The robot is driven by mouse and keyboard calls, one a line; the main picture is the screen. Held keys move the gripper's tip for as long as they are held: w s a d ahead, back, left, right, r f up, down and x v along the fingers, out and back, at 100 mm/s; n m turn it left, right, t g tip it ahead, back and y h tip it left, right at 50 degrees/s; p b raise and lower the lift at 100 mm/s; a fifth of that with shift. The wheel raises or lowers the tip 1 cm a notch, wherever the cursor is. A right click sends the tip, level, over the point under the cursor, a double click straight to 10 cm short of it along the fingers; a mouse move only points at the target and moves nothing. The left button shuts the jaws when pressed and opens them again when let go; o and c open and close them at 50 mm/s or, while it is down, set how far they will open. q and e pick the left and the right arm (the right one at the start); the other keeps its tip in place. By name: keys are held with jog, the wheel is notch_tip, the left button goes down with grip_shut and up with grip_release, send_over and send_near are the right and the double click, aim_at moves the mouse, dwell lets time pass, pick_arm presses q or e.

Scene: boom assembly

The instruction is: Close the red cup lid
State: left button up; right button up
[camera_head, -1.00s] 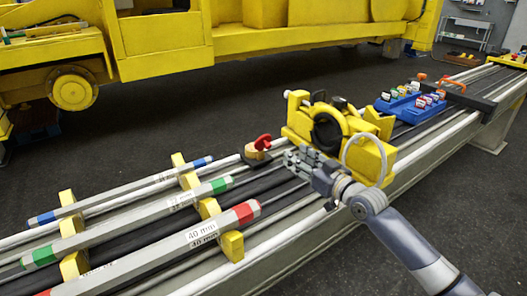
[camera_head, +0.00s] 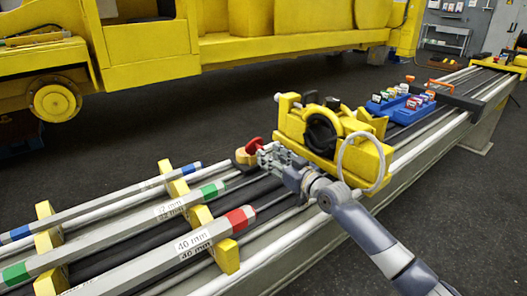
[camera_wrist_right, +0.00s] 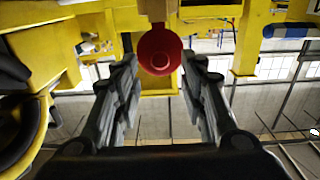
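The red cup lid (camera_head: 254,146) stands raised on a small yellow cup (camera_head: 244,158) on the boom, left of the yellow clamp machine. In the right wrist view the round red lid (camera_wrist_right: 159,50) is at the top middle, just ahead of and between my fingertips. My right gripper (camera_head: 268,156) is beside the lid, on its right, and it hides part of the cup. In the right wrist view its two fingers (camera_wrist_right: 159,72) are spread apart with nothing between them along their length. I cannot tell whether a fingertip touches the lid. My left gripper is not in view.
The yellow clamp machine (camera_head: 330,128) with a pale hose stands close to my right gripper. Marked grey rods (camera_head: 150,262) lie on yellow supports (camera_head: 225,255) at the left. A blue tray (camera_head: 392,110) of small coloured parts lies farther along the boom. A yellow vehicle (camera_head: 260,52) stands behind.

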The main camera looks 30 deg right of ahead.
jog(key=shift+w+a, duration=0.2)
jog(key=shift+w, duration=1.95)
grip_shut()
